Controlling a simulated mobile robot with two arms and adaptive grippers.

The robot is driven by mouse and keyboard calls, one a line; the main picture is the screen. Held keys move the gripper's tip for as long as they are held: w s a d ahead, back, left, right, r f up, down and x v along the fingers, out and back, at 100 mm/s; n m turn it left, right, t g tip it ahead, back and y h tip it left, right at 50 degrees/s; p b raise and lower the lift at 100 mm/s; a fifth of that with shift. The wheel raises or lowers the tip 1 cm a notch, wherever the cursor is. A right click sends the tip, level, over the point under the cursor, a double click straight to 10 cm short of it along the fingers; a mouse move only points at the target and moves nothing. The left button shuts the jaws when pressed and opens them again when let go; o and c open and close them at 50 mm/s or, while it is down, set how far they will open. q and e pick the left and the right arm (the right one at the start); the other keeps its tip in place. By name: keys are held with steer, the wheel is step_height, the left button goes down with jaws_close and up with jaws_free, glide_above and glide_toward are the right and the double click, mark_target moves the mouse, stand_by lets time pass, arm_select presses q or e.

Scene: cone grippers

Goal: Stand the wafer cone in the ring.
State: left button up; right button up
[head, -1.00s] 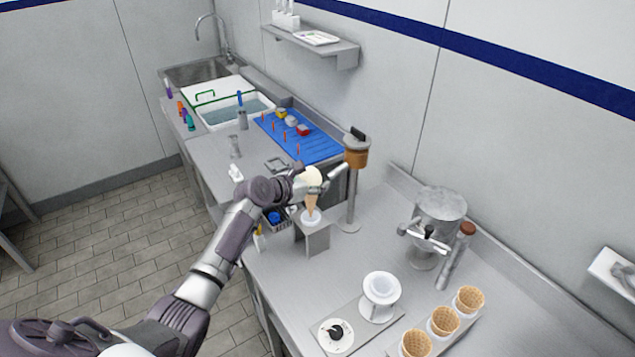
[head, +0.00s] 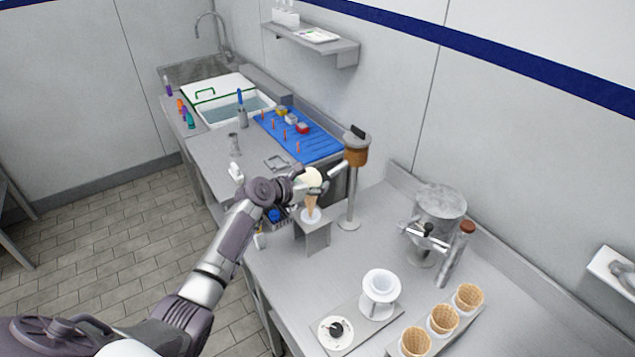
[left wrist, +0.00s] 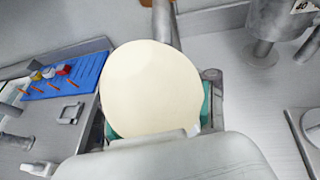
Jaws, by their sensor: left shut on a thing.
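The wafer cone (head: 311,203) is upright with a cream-coloured scoop (head: 313,177) on top. My left gripper (head: 306,187) is shut on the cone just below the scoop. The white ring (head: 311,217) sits on a small grey metal stand (head: 313,238), directly under the cone. The cone's tip is at the ring; I cannot tell how deep it sits. In the left wrist view the scoop (left wrist: 152,88) fills the middle and hides the cone and ring, with green finger pads at its sides. My right gripper is not in view.
A post with a brown top (head: 355,158) stands close behind the cone. A blue mat (head: 318,145) lies farther back. A rack with three empty cones (head: 443,321), a white funnel-shaped cup (head: 381,287) and a metal canister (head: 440,205) stand to the right. The counter between is clear.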

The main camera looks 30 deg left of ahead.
arm_select(q)
steer(key=shift+f+b, duration=0.8)
steer(key=shift+f, duration=0.65)
steer(key=shift+f+b, duration=1.7)
steer(key=shift+f, duration=1.05)
steer(key=o, duration=1)
steer(key=v, duration=1.2)
steer(key=shift+f, duration=0.1)
